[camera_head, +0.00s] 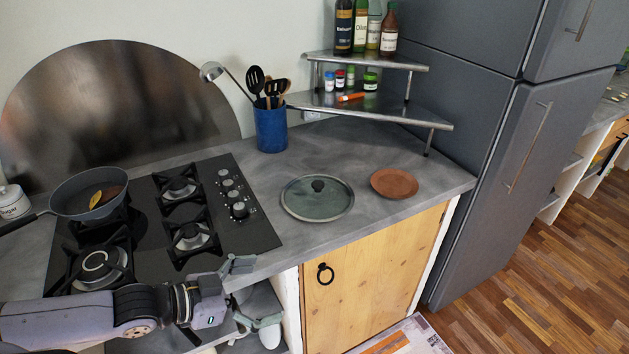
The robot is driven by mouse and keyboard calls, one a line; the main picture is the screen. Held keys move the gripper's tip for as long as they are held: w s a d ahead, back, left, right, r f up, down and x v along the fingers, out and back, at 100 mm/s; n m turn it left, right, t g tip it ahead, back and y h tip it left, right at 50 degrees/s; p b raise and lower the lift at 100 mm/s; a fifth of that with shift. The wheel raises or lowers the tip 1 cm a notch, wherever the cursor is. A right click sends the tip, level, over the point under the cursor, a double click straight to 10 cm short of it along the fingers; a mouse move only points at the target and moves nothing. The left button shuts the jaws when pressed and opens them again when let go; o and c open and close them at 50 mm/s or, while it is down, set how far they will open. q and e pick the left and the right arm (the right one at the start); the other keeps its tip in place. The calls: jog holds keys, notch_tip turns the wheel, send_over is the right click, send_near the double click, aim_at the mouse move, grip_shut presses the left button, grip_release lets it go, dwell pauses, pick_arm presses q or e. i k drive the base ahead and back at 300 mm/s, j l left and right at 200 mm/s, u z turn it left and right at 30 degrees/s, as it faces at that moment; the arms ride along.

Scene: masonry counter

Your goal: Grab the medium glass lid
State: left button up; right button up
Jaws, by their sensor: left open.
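The glass lid (317,205) lies flat on the grey counter, to the right of the stove. It is round, greenish and see-through, with a metal rim and a dark knob (318,185) on top. My left gripper (252,293) is open and empty at the counter's front edge, below and to the left of the lid and apart from it. My right gripper is not in view.
A brown plate (394,183) lies right of the lid. A blue utensil holder (270,128) stands behind it, near a metal corner shelf (372,108) with bottles and jars. The gas stove (228,232) holds a pan (82,196). A fridge (481,130) stands at the right.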

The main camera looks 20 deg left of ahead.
aim_at(312, 198)
jog(key=i+j, duration=0.9)
